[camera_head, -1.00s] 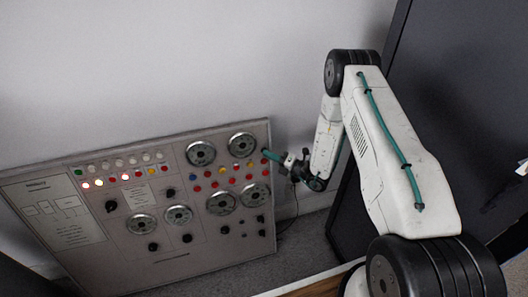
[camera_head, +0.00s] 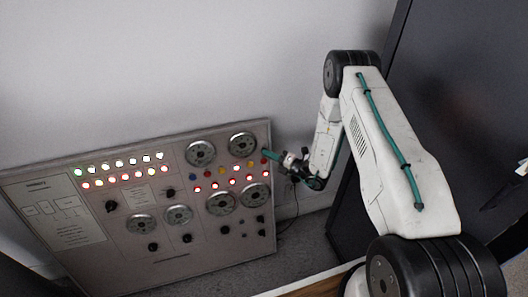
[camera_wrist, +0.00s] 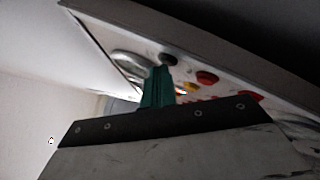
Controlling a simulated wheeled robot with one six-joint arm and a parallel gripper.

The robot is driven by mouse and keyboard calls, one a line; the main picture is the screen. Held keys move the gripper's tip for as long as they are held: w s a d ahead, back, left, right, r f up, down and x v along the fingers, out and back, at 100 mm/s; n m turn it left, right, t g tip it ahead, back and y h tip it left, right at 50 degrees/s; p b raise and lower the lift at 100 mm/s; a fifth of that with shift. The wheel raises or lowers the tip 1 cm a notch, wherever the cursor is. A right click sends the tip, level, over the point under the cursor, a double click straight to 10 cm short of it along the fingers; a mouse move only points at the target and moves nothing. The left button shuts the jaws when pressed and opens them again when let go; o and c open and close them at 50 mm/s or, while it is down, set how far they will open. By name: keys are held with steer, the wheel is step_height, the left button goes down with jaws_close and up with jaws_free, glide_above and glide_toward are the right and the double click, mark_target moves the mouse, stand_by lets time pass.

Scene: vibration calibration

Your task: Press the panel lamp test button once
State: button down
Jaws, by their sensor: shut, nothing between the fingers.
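The grey control panel (camera_head: 160,262) leans at the left in the head view, with dials, knobs and rows of lamps. My gripper (camera_head: 267,154), with green fingers, is shut and empty, its tips at the panel's upper right edge. In the wrist view, the fingertips (camera_wrist: 161,72) overlap a dark round button (camera_wrist: 168,60), which may be the lamp test button; its label cannot be read. The tips look in contact with it or very close. The upper-left lamps (camera_head: 119,162) and several red lamps (camera_head: 231,182) at the right are lit.
A red button (camera_wrist: 206,77) sits just right of the fingertips in the wrist view. A large dial (camera_head: 243,144) is just left of them in the head view. A dark cabinet (camera_head: 440,90) stands at the right. A cable lies on the floor beside the panel.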

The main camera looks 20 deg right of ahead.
steer(key=shift+s+r, duration=0.15)
steer(key=shift+s, duration=0.6)
steer(key=s, duration=0.2)
steer(key=s+r, duration=0.1)
steer(key=s, duration=0.2)
stand_by(0.8)
